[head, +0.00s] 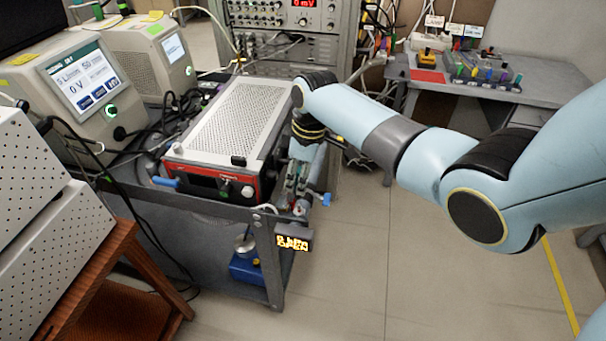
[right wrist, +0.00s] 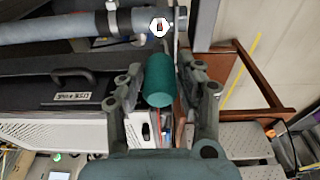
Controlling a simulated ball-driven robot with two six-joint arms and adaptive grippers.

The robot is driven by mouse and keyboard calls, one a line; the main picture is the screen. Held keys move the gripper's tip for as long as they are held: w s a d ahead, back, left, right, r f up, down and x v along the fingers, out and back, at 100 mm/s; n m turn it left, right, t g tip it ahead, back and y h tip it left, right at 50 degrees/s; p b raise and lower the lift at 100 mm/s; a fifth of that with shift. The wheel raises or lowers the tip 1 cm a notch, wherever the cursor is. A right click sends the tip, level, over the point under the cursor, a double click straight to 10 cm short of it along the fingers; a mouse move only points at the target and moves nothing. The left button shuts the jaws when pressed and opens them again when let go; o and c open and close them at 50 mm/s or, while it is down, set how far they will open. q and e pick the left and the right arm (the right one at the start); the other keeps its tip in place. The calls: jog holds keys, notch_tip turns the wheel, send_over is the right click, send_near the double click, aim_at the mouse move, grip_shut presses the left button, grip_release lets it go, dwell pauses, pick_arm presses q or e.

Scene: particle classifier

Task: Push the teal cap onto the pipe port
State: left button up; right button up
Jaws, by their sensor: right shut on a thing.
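The teal cap (right wrist: 158,82) is a short cylinder. In the right wrist view it sits between the two fingers of my right gripper (right wrist: 160,74), which is shut on it. Just past the cap lies a grey pipe (right wrist: 60,31) with a metal clamp and a pale hexagonal fitting (right wrist: 159,27), seemingly the port. I cannot tell whether cap and fitting touch. In the head view my right gripper (head: 297,182) points down at the cart's right edge, beside the red-framed instrument; the cap cannot be made out there. My left gripper is not in view.
The red-framed instrument (head: 222,130) with a perforated top stands on the grey cart (head: 215,228), close left of my gripper. A blue handle (head: 327,199) and a lit display (head: 292,240) are at the cart's right edge. Floor to the right is clear.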

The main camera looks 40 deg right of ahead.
aim_at(299, 205)
jog(key=shift+f+b, duration=1.9)
jog(key=shift+f, duration=1.05)
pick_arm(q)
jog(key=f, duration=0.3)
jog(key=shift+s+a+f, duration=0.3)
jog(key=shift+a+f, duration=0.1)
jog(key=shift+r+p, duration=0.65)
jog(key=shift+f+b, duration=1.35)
pick_arm(e)
jog(key=shift+f, duration=1.75)
jog(key=o, duration=1.1)
jog(key=shift+o, duration=0.2)
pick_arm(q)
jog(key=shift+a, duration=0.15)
pick_arm(e)
jog(key=shift+r, duration=0.1)
